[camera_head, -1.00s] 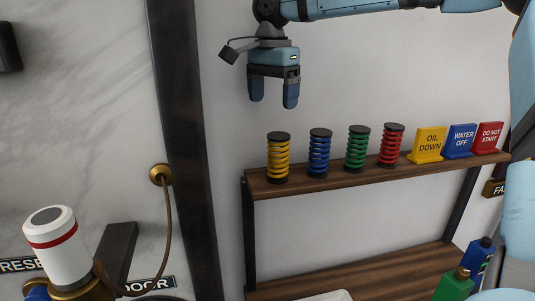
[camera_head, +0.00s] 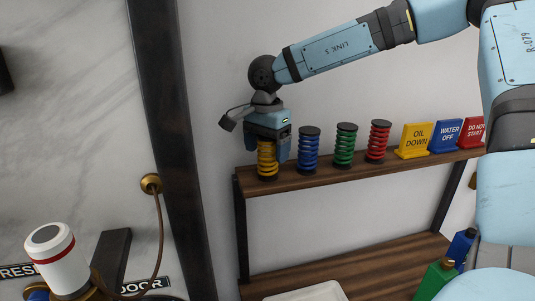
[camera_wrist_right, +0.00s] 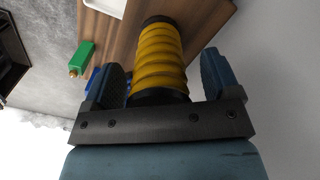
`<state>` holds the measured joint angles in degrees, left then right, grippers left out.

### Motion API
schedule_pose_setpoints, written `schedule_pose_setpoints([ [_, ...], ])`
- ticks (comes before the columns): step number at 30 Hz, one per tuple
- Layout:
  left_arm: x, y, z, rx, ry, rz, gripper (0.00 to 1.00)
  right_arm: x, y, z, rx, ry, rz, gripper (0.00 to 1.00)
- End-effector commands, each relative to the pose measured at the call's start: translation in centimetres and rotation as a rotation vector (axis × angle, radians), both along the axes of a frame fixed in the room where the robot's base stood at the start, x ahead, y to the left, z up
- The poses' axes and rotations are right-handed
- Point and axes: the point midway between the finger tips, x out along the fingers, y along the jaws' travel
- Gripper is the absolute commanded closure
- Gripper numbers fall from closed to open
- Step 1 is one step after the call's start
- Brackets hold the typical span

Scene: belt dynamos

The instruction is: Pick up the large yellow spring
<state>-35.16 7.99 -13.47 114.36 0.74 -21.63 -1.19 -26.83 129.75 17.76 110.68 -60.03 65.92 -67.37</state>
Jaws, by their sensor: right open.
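The large yellow spring (camera_head: 267,160) stands upright at the left end of the upper wooden shelf. Its top is hidden by my right gripper (camera_head: 266,150), which has come down over it from above. In the right wrist view the spring (camera_wrist_right: 161,58) sits between the two blue fingers of the gripper (camera_wrist_right: 160,85). The fingers are open, with a gap showing on each side of the spring. My left gripper is not in view.
Blue (camera_head: 308,150), green (camera_head: 345,146) and red (camera_head: 378,142) springs stand in a row to the right on the shelf (camera_head: 330,177). Yellow, blue and red signs stand further right. A dark post (camera_head: 172,140) rises left of the shelf.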

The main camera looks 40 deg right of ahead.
Motion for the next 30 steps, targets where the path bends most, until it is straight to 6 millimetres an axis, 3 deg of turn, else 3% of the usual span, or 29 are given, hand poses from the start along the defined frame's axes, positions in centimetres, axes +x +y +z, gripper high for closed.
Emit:
schedule_pose_setpoints([
  [4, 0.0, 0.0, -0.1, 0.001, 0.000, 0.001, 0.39, 0.0, 0.0, 0.0, 0.000, 0.000, 0.000, 0.18],
  [5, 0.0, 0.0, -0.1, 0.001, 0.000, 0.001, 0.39, 0.0, 0.0, 0.0, 0.000, 0.000, 0.000, 0.22],
  [12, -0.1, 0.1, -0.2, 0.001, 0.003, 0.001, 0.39, 0.0, 0.0, 0.0, 0.000, 0.000, -0.001, 0.77],
  [13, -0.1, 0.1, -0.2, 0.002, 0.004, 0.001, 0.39, 0.0, 0.0, 0.0, 0.000, -0.001, 0.000, 0.81],
  [23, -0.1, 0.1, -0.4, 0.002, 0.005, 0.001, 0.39, 0.1, 0.0, 0.5, -0.001, -0.002, -0.001, 0.81],
  [30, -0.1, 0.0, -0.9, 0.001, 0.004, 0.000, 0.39, 0.1, 0.0, 3.5, 0.000, -0.006, -0.001, 0.81],
])
